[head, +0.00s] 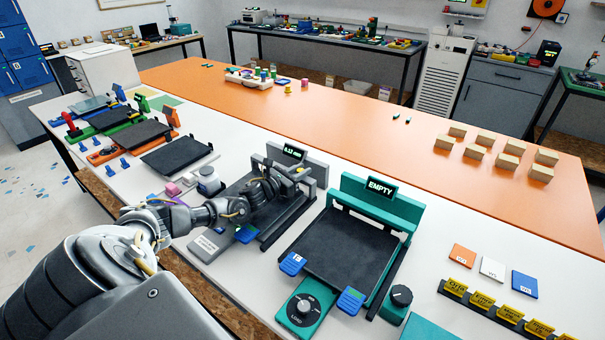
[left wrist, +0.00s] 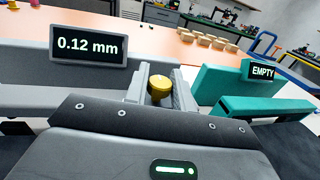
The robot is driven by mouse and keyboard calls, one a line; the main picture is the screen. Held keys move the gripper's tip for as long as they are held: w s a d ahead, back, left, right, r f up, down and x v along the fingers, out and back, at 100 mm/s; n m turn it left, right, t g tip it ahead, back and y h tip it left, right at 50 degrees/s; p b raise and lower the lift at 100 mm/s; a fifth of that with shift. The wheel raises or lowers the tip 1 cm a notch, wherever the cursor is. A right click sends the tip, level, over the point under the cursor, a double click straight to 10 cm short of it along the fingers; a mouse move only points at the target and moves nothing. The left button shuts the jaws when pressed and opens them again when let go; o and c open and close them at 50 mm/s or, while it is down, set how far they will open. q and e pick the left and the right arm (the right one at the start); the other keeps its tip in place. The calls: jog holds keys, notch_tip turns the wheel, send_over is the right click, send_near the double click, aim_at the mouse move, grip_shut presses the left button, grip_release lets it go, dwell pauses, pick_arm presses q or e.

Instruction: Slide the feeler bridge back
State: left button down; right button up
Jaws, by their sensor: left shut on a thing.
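The grey printer (head: 227,203) stands left of the teal one, with a small display reading 0.12 mm (left wrist: 87,46) at its back. A grey crossbar (left wrist: 35,72) runs below and beside that display. My left gripper (head: 297,174) reaches over the printer's dark bed from the left. In the left wrist view its two grey fingers are shut on a yellow knob (left wrist: 159,84) near the crossbar. I cannot tell how the knob joins the feeler bridge, as my gripper and wrist hide much of that area. My right gripper is not in view.
A teal printer (head: 390,192) with an EMPTY display stands close on the right. An orange printer (head: 172,119) and other printers stand to the left. Several tan blocks (head: 488,138) sit on the orange tabletop (head: 350,120), whose middle is mostly clear.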

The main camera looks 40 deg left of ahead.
pick_arm(q)
jog(key=shift+w+a+r, duration=0.1)
jog(key=shift+r, duration=0.05)
jog(key=c, duration=1.4)
grip_release()
jog(key=shift+c, duration=0.2)
jog(key=shift+o, duration=1.2)
jog(key=shift+w, duration=0.2)
jog(key=shift+s, duration=0.1)
jog(key=s, duration=0.3)
jog(key=s+b, duration=0.1)
jog(key=s, duration=0.2)
jog(key=s+a, duration=0.1)
jog(key=s, duration=0.2)
jog(key=shift+f+b, duration=0.25)
jog(key=shift+b, duration=0.05)
jog(key=shift+s+a+r, duration=0.1)
jog(key=shift+s+a, duration=0.05)
jog(key=shift+s, duration=0.65)
